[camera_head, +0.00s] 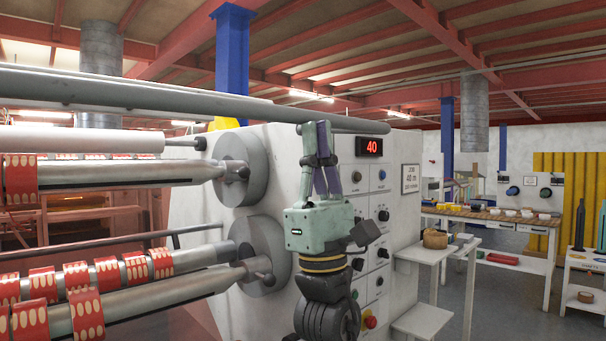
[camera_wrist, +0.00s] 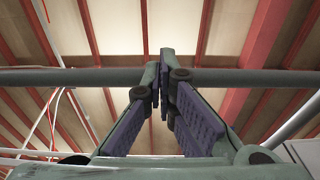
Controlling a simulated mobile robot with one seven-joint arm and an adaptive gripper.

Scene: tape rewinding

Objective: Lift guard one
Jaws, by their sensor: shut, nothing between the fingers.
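A long grey guard bar (camera_head: 150,95) crosses the upper part of the head view and ends above the machine's control panel. It also crosses the wrist view (camera_wrist: 70,78) from side to side, behind the fingers. My gripper (camera_head: 318,126) points upward near the right part of this bar, its fingertips overlapping it in the head view. The fingers (camera_wrist: 166,60) are shut, tips together, with nothing between them. I cannot tell whether the tips touch the bar. A thinner lower bar (camera_head: 110,242) runs over the lower rollers. No label shows which bar is guard one.
The white machine housing (camera_head: 225,300) stands close behind my arm, with a lit red "40" display (camera_head: 369,146) and several knobs. Rollers with red tape (camera_head: 75,275) fill the left. A white side table (camera_head: 437,248) and workbench (camera_head: 500,215) stand to the right.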

